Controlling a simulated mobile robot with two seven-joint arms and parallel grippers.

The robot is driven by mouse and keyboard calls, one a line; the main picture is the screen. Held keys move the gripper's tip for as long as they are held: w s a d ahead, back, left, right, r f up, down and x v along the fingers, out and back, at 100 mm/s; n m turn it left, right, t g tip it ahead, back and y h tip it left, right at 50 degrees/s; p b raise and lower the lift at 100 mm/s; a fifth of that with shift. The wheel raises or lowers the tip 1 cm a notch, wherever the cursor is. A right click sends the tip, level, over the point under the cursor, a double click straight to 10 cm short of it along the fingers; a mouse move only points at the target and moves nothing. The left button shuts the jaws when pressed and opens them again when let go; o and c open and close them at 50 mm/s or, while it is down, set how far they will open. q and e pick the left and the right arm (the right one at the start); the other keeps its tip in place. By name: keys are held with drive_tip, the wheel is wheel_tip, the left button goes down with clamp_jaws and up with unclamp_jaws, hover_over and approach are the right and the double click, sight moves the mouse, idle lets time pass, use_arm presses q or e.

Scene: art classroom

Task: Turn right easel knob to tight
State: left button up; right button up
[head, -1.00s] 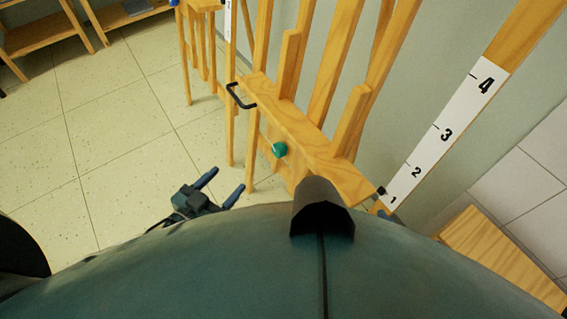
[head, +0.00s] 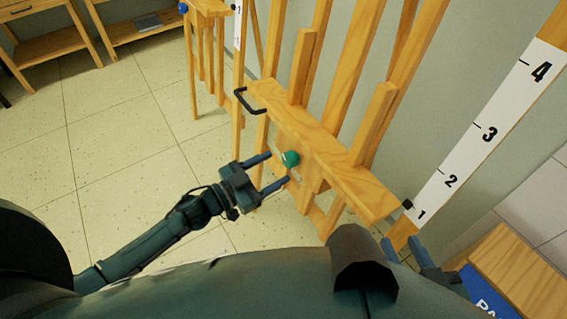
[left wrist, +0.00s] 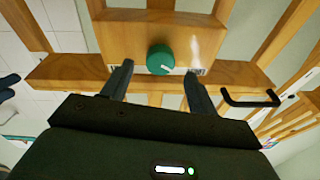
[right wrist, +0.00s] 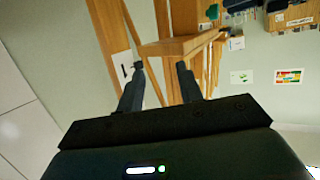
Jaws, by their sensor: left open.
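The green round knob (head: 290,158) sits on the front of the wooden easel (head: 330,160), below its ledge. In the left wrist view the knob (left wrist: 160,58) carries a white mark pointing down and slightly right; a pale label strip behind it is too small to read. My left gripper (head: 278,170) is open, with its fingertips just short of the knob. In the left wrist view its fingers (left wrist: 160,71) lie to either side of the knob, apart from it. My right gripper (right wrist: 160,68) is open and empty, low near the easel's right end.
A black handle (head: 247,100) sticks out at the ledge's left end. A white numbered scale (head: 470,150) stands to the right on a wooden post. Another easel with a blue knob (head: 183,8) is farther back. The floor to the left (head: 110,140) is clear.

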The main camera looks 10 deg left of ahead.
sight(286, 161)
use_arm(q)
drive_tip(key=shift+x, duration=2)
drive_tip(key=shift+c, duration=0.3)
drive_tip(key=c, duration=0.9)
